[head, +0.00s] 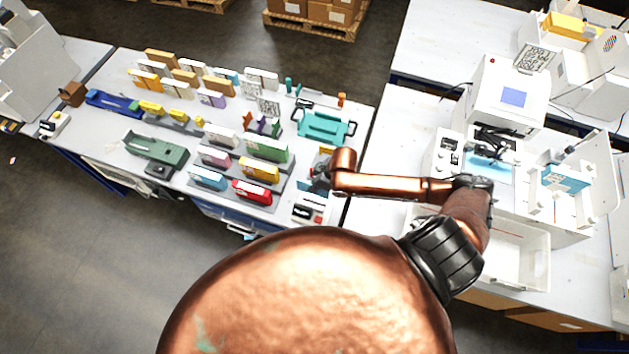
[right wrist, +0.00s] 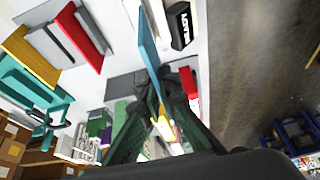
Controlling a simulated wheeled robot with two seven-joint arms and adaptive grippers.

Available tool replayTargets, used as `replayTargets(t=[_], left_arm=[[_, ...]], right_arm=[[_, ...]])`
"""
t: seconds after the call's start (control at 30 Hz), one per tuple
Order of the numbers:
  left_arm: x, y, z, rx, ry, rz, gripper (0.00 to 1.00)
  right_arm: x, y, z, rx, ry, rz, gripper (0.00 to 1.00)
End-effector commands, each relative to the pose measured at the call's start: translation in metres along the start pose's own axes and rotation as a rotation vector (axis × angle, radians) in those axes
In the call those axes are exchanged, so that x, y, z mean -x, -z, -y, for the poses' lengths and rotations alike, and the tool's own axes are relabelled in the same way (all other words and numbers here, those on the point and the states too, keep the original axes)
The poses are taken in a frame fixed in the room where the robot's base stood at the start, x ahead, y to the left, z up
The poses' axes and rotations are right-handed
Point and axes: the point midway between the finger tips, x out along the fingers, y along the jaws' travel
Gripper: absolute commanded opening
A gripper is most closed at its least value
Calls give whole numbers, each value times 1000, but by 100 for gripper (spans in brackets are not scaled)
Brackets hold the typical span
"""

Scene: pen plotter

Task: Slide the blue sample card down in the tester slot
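The blue sample card (right wrist: 148,42) stands out thin and nearly edge-on from my right gripper (right wrist: 155,85) in the right wrist view. The dark fingers close together on its near end. I cannot tell whether the card touches a slot. My left gripper is not in view.
Racks with a red card (head: 252,193), a yellow card (head: 258,169) and a light blue card (head: 208,178) stand left of the gripper. A teal tray (head: 325,126) lies behind it. A white machine (head: 511,92) stands on the right table.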

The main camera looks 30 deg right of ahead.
Motion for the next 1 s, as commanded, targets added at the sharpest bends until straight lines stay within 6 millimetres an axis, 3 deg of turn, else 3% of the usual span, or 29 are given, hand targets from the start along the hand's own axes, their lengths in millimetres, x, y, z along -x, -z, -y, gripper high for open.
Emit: replayTargets(t=[0.27,0.67,1.0], left_arm=[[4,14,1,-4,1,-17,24],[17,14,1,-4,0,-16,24],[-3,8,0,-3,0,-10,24]], right_arm=[[-1,-6,2,19,9,-1,0],[2,-6,2,17,7,0,0],[-30,-19,2,17,7,0,0]])
